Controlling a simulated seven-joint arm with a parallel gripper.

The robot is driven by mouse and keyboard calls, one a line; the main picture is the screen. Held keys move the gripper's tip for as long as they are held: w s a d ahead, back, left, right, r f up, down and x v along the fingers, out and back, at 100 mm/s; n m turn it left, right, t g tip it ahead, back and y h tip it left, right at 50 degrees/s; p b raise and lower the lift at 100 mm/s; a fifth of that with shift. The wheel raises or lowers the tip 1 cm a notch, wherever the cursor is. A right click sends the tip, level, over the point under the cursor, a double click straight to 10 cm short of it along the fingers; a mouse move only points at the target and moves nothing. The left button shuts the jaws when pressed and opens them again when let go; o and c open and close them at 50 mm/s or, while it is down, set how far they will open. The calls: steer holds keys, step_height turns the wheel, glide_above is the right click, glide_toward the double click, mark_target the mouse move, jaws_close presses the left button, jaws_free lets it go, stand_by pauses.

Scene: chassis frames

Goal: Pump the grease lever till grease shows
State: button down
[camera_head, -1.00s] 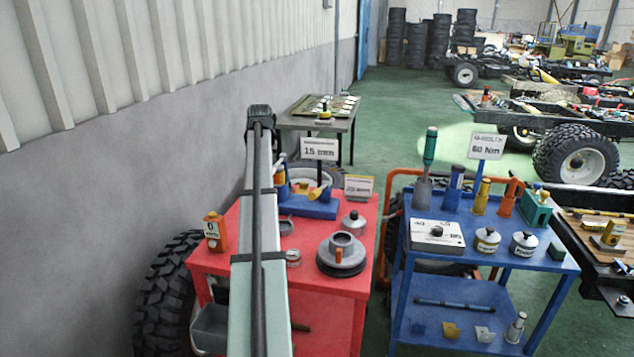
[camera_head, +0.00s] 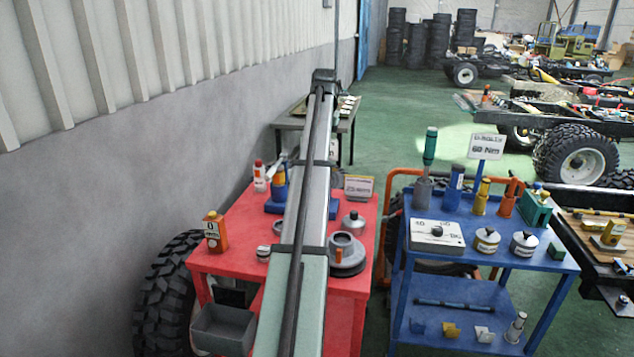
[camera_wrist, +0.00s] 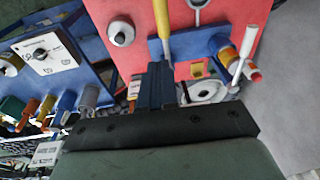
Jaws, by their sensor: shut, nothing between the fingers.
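The blue grease unit stands at the back of the red table. Its blue base (camera_head: 274,207) and a blue cylinder with an orange band (camera_head: 280,182) show left of my arm in the head view. A yellow lever-like handle (camera_wrist: 161,18) shows in the wrist view above the blue base (camera_wrist: 187,48). My gripper (camera_wrist: 160,66) is shut and empty, its tips close to the lower end of the yellow handle. I cannot tell whether they touch. My arm hides the handle and gripper in the head view. I make out no grease.
The red table (camera_head: 236,262) also holds a white-and-red bottle (camera_head: 259,176), an orange counter box reading 0 (camera_head: 215,232), a lidded pot (camera_head: 353,222) and a round grey part (camera_head: 347,262). A blue cart (camera_head: 478,262) with tools stands to the right.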

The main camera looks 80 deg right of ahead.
steer(key=shift+f, duration=0.1)
steer(key=f, duration=0.8)
steer(key=w+f, duration=0.1)
steer(key=f, duration=0.3)
steer(key=shift+w+d, duration=0.1)
steer(key=shift+d, duration=0.2)
steer(key=shift+w+a+f, duration=0.2)
steer(key=shift+f, duration=0.5)
